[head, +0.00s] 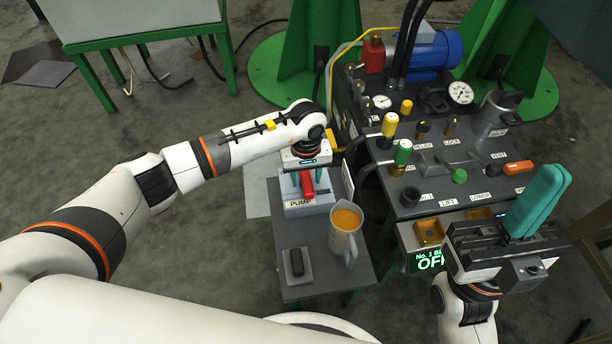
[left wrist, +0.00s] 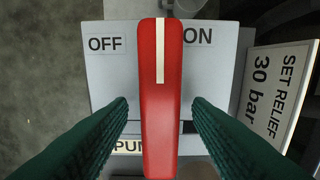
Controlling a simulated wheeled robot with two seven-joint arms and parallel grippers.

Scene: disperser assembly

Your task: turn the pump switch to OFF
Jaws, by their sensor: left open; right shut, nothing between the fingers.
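The pump switch is a red handle (left wrist: 161,110) with a white stripe, on a light grey box (head: 306,207) labelled PUMP. In the left wrist view the handle points up between the OFF label (left wrist: 106,44) and the ON label (left wrist: 198,36), partly covering the ON label's left side. The handle (head: 307,184) also shows under my left gripper (head: 306,178) in the head view. My left gripper is open, with its green fingers on either side of the handle and visible gaps to it. My right gripper (head: 548,183) is shut and empty at the right, its teal fingers pointing up.
A jug of orange liquid (head: 345,232) and a small dark device (head: 297,263) stand on the side table near the switch box. A SET RELIEF 30 bar sign (left wrist: 279,92) stands right of the box. The control panel (head: 440,180) with valves and gauges lies further right.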

